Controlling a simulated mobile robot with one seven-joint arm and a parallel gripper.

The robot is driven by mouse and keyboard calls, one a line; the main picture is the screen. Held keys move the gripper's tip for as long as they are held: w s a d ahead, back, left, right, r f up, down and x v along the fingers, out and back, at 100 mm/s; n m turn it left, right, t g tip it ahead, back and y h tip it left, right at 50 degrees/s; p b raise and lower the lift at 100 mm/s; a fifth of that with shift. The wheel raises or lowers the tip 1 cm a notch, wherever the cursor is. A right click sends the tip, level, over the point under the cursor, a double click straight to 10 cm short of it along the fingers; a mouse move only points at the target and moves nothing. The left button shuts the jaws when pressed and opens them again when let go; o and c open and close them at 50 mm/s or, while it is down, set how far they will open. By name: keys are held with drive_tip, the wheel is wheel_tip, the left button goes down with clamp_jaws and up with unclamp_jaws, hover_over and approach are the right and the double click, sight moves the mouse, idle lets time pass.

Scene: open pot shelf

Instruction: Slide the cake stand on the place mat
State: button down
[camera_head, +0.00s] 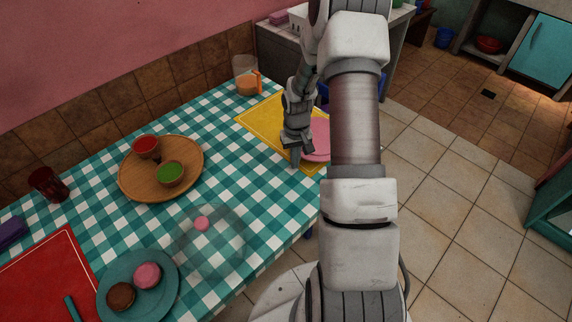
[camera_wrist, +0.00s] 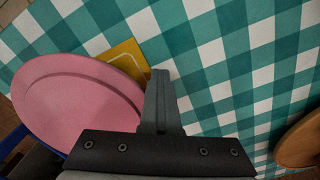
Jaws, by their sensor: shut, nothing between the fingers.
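The pink round cake stand (camera_head: 319,138) is over the near right part of the yellow place mat (camera_head: 262,123), partly hidden behind my arm. In the wrist view, its wide pink top (camera_wrist: 75,98) fills the left side, and its foot is hidden. A yellow corner of the mat (camera_wrist: 127,54) shows past its rim. My gripper (camera_head: 296,162) is shut and empty, pointing down just left of the stand in the head view. In the wrist view, the closed fingers (camera_wrist: 160,85) are right beside the stand's rim; I cannot tell whether they touch it.
A clear glass round piece (camera_head: 235,243) with a pink sweet, a teal plate (camera_head: 111,302) and a red mat (camera_head: 45,265) lie nearer. An orange-handled jug (camera_head: 248,86) stands behind.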

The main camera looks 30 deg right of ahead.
drive_tip(key=shift+w+d, duration=0.1)
drive_tip(key=shift+d, duration=0.05)
drive_tip(key=shift+w+d, duration=0.3)
drive_tip(key=shift+d, duration=0.35)
drive_tip(key=shift+w+d, duration=0.25)
drive_tip(key=shift+d, duration=0.4)
drive_tip(key=shift+w+d, duration=0.3)
drive_tip(key=shift+d, duration=0.35)
drive_tip(key=shift+w+d, duration=0.25)
drive_tip(key=shift+d, duration=0.4)
drive_tip(key=shift+s+a, duration=0.15)
drive_tip(key=shift+a, duration=0.15)
drive_tip(key=shift+r, duration=0.15)
drive_tip(key=shift+s+a+r+p, duration=0.1)
drive_tip(key=shift+a+r+p, duration=0.1)
drive_tip(key=shift+r+p, duration=0.95)
drive_tip(key=shift+s+a+r+p, duration=0.15)
drive_tip(key=shift+r+p, duration=0.3)
drive_tip(key=shift+r, duration=1.3)
drive_tip(key=shift+s+a+r+p, duration=0.2)
drive_tip(key=shift+a+r+p, duration=0.05)
drive_tip(key=shift+a+r, duration=0.3)
drive_tip(key=shift+s+a+r+p, duration=0.25)
drive_tip(key=shift+a+r, duration=0.15)
drive_tip(key=shift+a, duration=0.25)
drive_tip(key=shift+s+a+r+p, duration=0.2)
drive_tip(key=shift+a+r+p, duration=0.05)
drive_tip(key=shift+a+r, duration=0.3)
